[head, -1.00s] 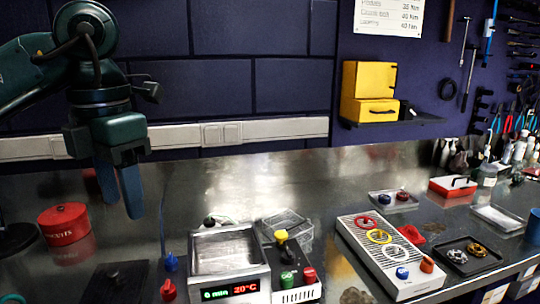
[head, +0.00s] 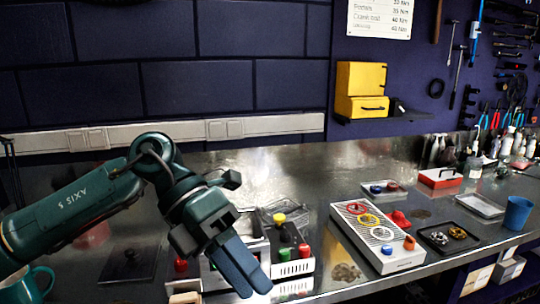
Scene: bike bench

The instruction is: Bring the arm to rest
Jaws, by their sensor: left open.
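My left gripper (head: 240,264) hangs at the lower middle of the head view, with its blue fingers pointing down and to the right. It is open and I see nothing between the fingers. My left arm (head: 85,205) comes in from the left, bent at the wrist above the steel bench (head: 290,172). The gripper hides much of the metal bath with the display behind it. My right gripper is not in view.
A box with coloured knobs (head: 290,268) stands just right of the gripper. A grey rack with coloured rings (head: 378,238) stands further right. A teal mug (head: 28,284) is at the lower left, close to my arm. A blue cup (head: 517,213) stands at far right.

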